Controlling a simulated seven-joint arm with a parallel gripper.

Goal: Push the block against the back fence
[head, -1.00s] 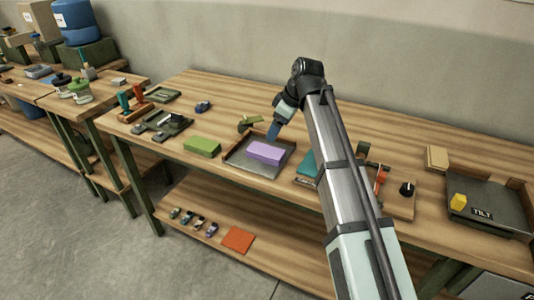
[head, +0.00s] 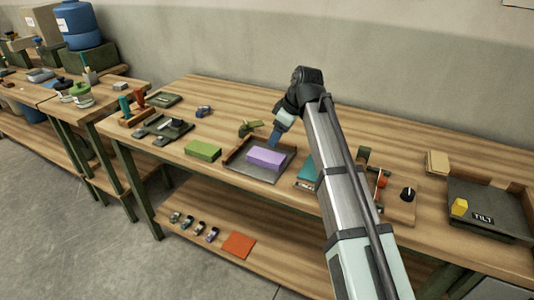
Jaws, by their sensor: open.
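The purple block (head: 266,159) lies on a grey tray (head: 262,175) with low brown fences along its back and left sides. A gap of bare tray shows between the block and the back fence (head: 284,146). My gripper (head: 273,140) points down at the back of the tray, just behind the block near its right half. Its blue fingers look close to the block, but I cannot tell whether they touch it. The gripper is open and holds nothing that I can see. The space between its fingertips is too small to make out.
A green block (head: 203,150) lies left of the tray, and a teal object (head: 307,173) is close on its right. An olive clamp-like piece (head: 250,128) stands behind it. A red-handled lever (head: 381,179) and a box marked TILT (head: 490,205) are farther right.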

